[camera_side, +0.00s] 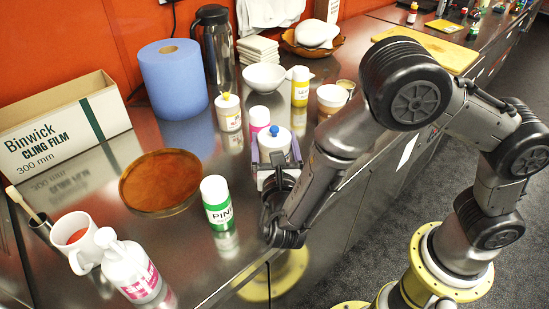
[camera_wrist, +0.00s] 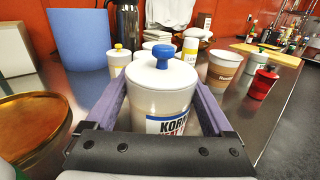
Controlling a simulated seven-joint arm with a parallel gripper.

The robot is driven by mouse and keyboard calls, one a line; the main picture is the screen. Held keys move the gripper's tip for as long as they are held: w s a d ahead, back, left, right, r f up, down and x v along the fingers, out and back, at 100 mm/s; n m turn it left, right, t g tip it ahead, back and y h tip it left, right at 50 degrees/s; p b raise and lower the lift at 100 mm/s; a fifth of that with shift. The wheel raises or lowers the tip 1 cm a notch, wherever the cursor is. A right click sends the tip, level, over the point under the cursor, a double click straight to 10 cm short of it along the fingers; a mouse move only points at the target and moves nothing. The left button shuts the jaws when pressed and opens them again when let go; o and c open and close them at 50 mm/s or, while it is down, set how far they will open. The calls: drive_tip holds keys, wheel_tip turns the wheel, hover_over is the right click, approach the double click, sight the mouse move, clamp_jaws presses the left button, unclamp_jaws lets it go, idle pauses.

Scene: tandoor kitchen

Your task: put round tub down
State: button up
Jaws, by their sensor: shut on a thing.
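The round tub (camera_wrist: 163,92) is white with a lid and a blue knob, and a label that begins "KOR". My gripper (camera_wrist: 161,110) has its two purple fingers on either side of it, shut on its sides. In the side view the tub (camera_side: 275,142) stands upright between the fingers of my gripper (camera_side: 274,165), near the front edge of the steel counter (camera_side: 180,235). The tub's base is hidden, so I cannot tell whether it touches the counter.
A green-labelled shaker (camera_side: 217,203) and a round copper tray (camera_side: 162,182) are to the left. A yellow-labelled jar (camera_side: 300,86) and a tan cup (camera_side: 331,98) stand behind. Counter between shaker and tub looks clear.

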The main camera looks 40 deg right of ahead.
drive_tip(key=shift+f, duration=2)
drive_tip(key=shift+f, duration=0.1)
drive_tip(key=shift+f, duration=0.2)
drive_tip(key=o, duration=1.4)
drive_tip(key=shift+f, duration=0.1)
drive_tip(key=shift+r, duration=0.4)
drive_tip(key=v, duration=0.7)
drive_tip(key=shift+s+a, duration=0.1)
drive_tip(key=shift+s, duration=0.15)
